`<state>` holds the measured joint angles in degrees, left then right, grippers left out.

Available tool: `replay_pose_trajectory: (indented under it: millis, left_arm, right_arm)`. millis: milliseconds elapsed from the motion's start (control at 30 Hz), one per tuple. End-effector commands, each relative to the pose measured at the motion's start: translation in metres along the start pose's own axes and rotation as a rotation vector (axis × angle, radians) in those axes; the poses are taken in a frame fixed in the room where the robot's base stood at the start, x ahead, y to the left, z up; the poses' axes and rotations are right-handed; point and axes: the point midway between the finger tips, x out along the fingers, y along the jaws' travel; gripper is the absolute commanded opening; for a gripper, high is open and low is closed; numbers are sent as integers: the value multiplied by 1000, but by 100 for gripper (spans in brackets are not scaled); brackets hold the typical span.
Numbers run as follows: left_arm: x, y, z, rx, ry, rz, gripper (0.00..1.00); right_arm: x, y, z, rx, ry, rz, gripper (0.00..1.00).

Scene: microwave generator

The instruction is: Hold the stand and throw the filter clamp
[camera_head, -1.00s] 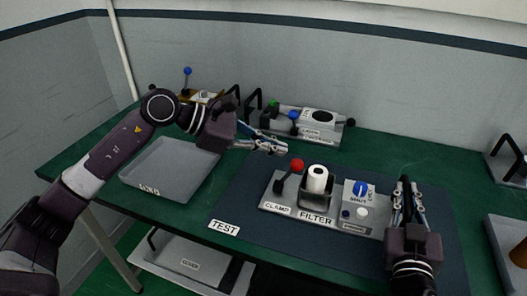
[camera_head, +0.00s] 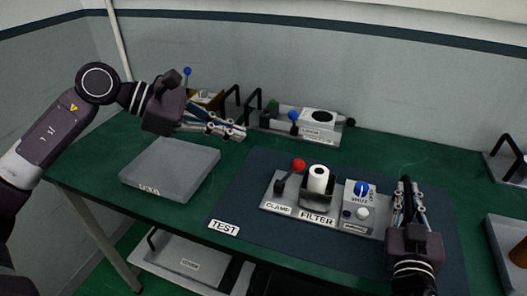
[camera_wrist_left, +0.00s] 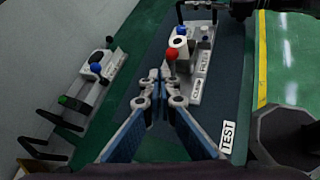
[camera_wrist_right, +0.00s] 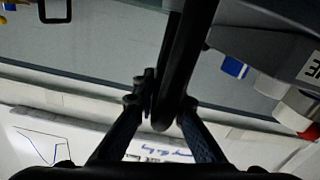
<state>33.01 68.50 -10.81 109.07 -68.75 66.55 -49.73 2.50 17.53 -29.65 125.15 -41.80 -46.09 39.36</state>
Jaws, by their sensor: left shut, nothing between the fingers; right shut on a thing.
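The filter stand (camera_head: 330,222) is a grey plate on the dark TEST mat, with labels CLAMP and FILTER. The clamp lever has a red knob (camera_head: 298,165) and leans up to the right beside the white filter cylinder (camera_head: 317,180). The red knob (camera_wrist_left: 171,54) also shows in the left wrist view, beyond my fingers. My left gripper (camera_head: 241,132) is shut and empty, above the table, left of and behind the knob, apart from it. My right gripper (camera_head: 409,186) is shut at the stand's right end on its black handle (camera_wrist_right: 178,60), which passes between the fingers in the right wrist view.
A grey tray (camera_head: 150,178) lies at the table's left. Another unit with a blue-knobbed lever (camera_head: 325,118) stands at the back, with a further blue-knobbed unit (camera_head: 187,72) behind my left arm. A grey tray (camera_head: 511,250) is at the right edge. The mat left of the stand is clear.

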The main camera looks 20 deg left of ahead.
Motion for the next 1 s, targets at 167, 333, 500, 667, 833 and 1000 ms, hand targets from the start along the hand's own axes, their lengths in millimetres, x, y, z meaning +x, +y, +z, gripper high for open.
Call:
replay_pose_trajectory:
  millis: [167,333,500,667,833,1000]
  left_arm:
    - [-16,0,-2,-1,2,0,0]
    - [-19,0,-1,-1,0,-1,0]
    - [-19,0,0,0,0,0,0]
    - [-19,0,0,0,0,0,0]
    - [-19,0,0,0,0,0,0]
    - [-19,0,0,0,0,0,0]
  right_arm:
    - [0,1,6,-2,-14,5,0]
    - [0,2,6,-2,-14,5,0]
    - [0,2,6,-2,-13,6,14]
    - [0,1,4,-2,-9,4,31]
    - [0,1,2,-1,-5,3,31]
    - [-2,0,1,0,-4,2,31]
